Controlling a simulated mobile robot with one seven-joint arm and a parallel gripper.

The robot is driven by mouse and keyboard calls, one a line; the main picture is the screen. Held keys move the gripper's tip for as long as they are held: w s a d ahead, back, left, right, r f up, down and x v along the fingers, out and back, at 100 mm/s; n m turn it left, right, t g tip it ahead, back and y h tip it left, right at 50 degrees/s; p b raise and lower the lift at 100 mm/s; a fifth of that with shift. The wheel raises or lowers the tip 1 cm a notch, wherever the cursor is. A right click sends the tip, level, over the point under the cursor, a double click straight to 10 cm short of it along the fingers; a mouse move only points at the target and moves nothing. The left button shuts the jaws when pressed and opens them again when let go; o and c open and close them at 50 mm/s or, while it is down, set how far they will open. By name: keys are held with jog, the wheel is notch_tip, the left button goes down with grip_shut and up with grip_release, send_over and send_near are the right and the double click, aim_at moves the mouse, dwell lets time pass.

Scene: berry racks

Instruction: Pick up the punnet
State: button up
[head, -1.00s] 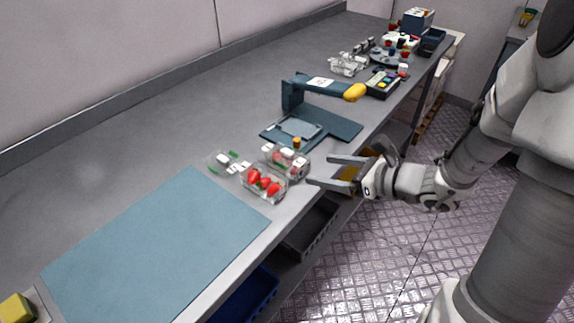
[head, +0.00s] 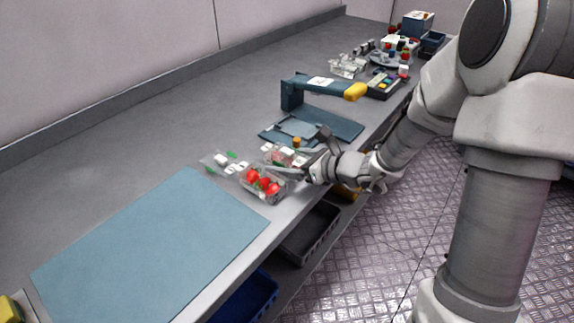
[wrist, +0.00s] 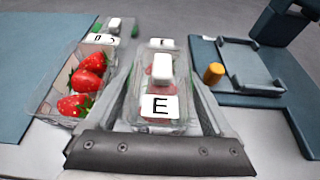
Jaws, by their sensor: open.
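A clear punnet (wrist: 160,118) with a white label "E" and a white block on top lies between the fingers of my gripper (wrist: 161,62) in the wrist view. Something red shows faintly inside it. My gripper is open, with one finger along each side of this punnet; I cannot tell whether they touch it. In the head view my gripper (head: 287,161) reaches in from the right and partly hides the punnet (head: 277,154). A second clear punnet with strawberries (head: 263,188) stands in front of it, and shows left of my left finger in the wrist view (wrist: 50,94).
A blue-grey mat (head: 150,248) covers the bench on the left. A dark press-like stand with a yellow handle (head: 355,91) and a flat plate stands behind. Small labelled pieces (head: 224,160) lie left of the punnets. Bins sit below the bench edge.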

jog(key=c, duration=1.1)
jog(key=shift+c, duration=0.5)
jog(key=shift+r, duration=0.2)
